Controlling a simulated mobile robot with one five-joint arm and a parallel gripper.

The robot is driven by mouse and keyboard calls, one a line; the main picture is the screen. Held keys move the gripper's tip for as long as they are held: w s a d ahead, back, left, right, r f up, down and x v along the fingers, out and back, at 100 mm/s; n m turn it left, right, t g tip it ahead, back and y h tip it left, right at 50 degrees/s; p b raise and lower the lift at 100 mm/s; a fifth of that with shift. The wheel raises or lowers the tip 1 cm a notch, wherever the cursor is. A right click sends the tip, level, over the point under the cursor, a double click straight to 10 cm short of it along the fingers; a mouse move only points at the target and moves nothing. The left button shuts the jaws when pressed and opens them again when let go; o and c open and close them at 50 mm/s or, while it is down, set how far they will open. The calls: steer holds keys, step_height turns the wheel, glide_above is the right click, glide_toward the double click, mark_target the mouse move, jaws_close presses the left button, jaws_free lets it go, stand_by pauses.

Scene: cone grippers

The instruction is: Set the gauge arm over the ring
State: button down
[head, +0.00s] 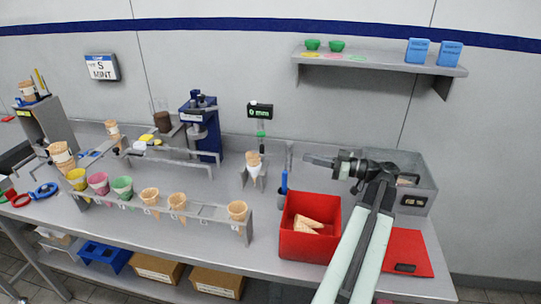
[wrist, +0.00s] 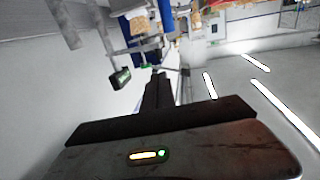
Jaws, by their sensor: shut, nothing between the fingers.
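The gauge has a black display (head: 260,111) with green digits ending in "mm", on a thin post behind the bench's middle. A small green part (head: 261,134) sits below the display. Under it a cone (head: 253,160) stands upright in a small grey stand (head: 253,179). I cannot make out the ring or the gauge arm's exact position against it. My gripper (head: 308,159) is shut and empty, to the right of the gauge and apart from it. In the wrist view my fingers (wrist: 158,82) are together, and the dark display (wrist: 120,78) is to their left.
A red bin (head: 308,225) with cone pieces is in front. A rack of cones (head: 160,212) runs along the front left. A blue machine (head: 201,128) stands left of the gauge.

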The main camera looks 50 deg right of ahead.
steer(key=x, duration=1.3)
steer(key=shift+w, duration=0.4)
steer(key=shift+a+r, duration=0.1)
steer(key=shift+a, duration=0.05)
